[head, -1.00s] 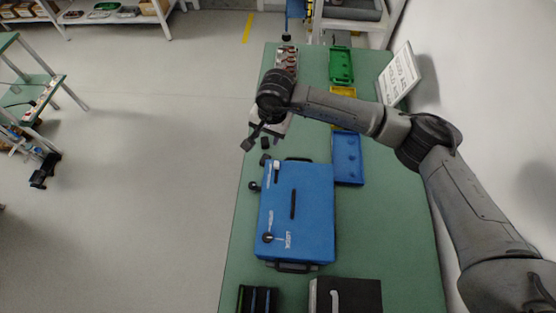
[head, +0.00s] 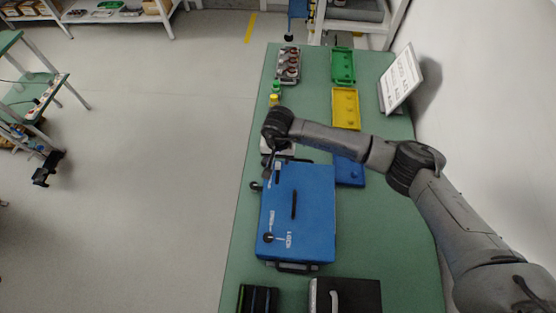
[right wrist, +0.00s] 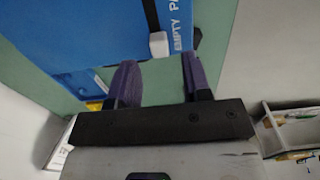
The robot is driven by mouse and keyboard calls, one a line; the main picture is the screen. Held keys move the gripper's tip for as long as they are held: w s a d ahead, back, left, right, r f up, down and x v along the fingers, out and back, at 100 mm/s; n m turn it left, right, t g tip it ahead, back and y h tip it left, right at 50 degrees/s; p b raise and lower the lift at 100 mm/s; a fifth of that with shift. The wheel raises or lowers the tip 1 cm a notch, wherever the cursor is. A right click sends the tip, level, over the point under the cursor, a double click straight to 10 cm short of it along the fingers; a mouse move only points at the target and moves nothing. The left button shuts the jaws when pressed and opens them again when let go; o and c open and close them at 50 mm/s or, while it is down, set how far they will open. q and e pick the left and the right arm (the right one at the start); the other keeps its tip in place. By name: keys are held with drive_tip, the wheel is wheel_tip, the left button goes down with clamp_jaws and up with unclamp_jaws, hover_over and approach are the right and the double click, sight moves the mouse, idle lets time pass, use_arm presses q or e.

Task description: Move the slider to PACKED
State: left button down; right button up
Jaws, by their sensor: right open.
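The blue case (head: 315,205) lies flat on the green bench. Its slider, a small white knob (right wrist: 158,44), sits in a dark slot on the case top, beside the printed word EMPTY in the right wrist view. A second label beginning "PA" is cut off at that view's top edge. My right gripper (right wrist: 160,82) is open and empty, pointing at the case edge, with the knob ahead of the gap between its fingers and apart from them. In the head view the right gripper (head: 269,172) is over the case's far left corner. My left gripper is not in view.
A black round-knobbed lever (head: 268,238) stands by the LOCK label. Beyond the case are blue (head: 349,172), yellow (head: 346,108) and green (head: 342,66) trays and a rack (head: 288,65). A black box (head: 345,296) stands at the near end. A sign (head: 400,78) leans right.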

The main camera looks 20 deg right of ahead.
sight(278, 166)
drive_tip(key=shift+f, duration=1.45)
clamp_jaws()
